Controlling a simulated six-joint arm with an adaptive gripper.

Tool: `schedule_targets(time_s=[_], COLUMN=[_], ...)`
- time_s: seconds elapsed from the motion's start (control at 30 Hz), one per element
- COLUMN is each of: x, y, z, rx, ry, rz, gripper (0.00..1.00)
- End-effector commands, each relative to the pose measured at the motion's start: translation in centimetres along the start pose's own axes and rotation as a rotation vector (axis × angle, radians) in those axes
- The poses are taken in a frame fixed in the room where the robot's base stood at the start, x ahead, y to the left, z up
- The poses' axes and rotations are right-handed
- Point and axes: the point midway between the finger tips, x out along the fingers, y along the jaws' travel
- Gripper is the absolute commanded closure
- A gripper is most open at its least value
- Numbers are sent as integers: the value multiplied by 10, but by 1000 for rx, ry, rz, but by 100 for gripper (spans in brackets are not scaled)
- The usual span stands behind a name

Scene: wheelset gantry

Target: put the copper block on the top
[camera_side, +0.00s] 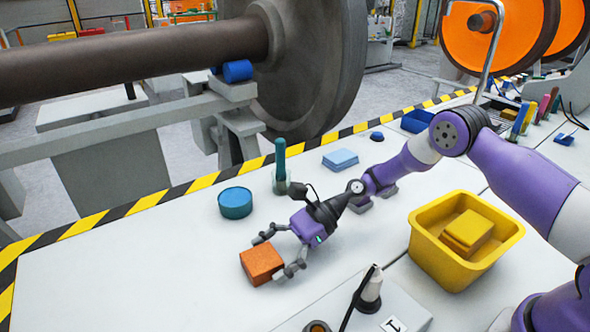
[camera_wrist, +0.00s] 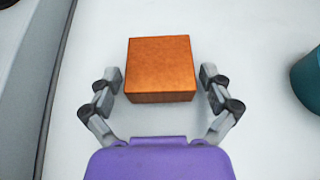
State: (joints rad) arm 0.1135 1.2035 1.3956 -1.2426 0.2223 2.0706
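The copper block (camera_side: 261,263) is an orange-brown box on the white table, left of centre in the side view. In the wrist view the copper block (camera_wrist: 160,68) lies straight ahead, between the fingertips. My gripper (camera_side: 273,257) is low at the block, with one finger on each side. In the wrist view my gripper (camera_wrist: 163,80) is open, and a narrow strip of table shows between each fingertip and the block. The block appears to rest flat on the table.
A teal round tin (camera_side: 235,203) stands behind the block. Further back are a light blue block (camera_side: 340,160) and an upright teal tool (camera_side: 281,165). A yellow bin (camera_side: 432,258) holding yellow blocks (camera_side: 467,233) is at right. The table left of the block is clear.

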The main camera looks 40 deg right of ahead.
Motion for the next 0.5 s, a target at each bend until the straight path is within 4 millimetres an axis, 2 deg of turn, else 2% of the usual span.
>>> schedule_targets(time_s=[0.03,0.07,0.1,0.5], x=[0,0,0,-1], y=[0,0,0,0], z=[0,0,0,2], rx=[0,0,0,-1], ry=[0,0,0,0], rz=[0,0,0,1], gripper=[50,65,85,86])
